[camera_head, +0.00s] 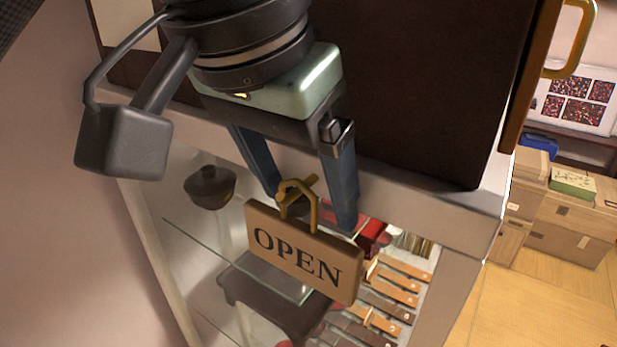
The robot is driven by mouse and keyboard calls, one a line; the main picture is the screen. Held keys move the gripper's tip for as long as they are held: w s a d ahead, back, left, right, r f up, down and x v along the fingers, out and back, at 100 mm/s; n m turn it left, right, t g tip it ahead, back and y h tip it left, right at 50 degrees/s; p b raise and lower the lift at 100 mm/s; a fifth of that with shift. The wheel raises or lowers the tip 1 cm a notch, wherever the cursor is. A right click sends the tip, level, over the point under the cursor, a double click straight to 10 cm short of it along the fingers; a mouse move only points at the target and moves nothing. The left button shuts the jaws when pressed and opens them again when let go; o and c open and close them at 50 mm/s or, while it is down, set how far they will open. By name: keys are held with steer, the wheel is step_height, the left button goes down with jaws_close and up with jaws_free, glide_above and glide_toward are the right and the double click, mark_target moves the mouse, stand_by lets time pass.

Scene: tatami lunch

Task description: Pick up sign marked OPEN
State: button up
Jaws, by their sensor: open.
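The sign marked OPEN (302,256) is a wooden board with dark letters, tilted in the picture. It hangs by a brass-coloured hook or loop (298,200) at its top, in front of a glass display case. My gripper (312,212) points down from above. Its two blue-grey fingers are apart, one on each side of the hook, with the fingertips near the sign's top edge. I cannot tell whether either finger touches the hook or the sign.
The glass case holds a dark bowl (209,186), a glass shelf (240,262) and several strap-like items (398,285). A dark panel (420,80) stands above the case. Cardboard boxes (565,225) stand at the right, with open wooden floor (530,310) in front.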

steer(key=shift+w+f, duration=0.15)
steer(key=shift+s+a, duration=0.4)
steer(key=shift+s, duration=0.15)
steer(key=shift+s+r, duration=0.1)
steer(key=shift+r, duration=0.1)
steer(key=shift+c, duration=1.1)
steer(key=shift+w+d+f, duration=0.1)
steer(key=shift+w+d, duration=0.15)
steer(key=shift+w, duration=0.1)
steer(key=c, duration=0.7)
steer(key=shift+s+a, duration=0.15)
steer(key=shift+s, duration=0.05)
jaws_close()
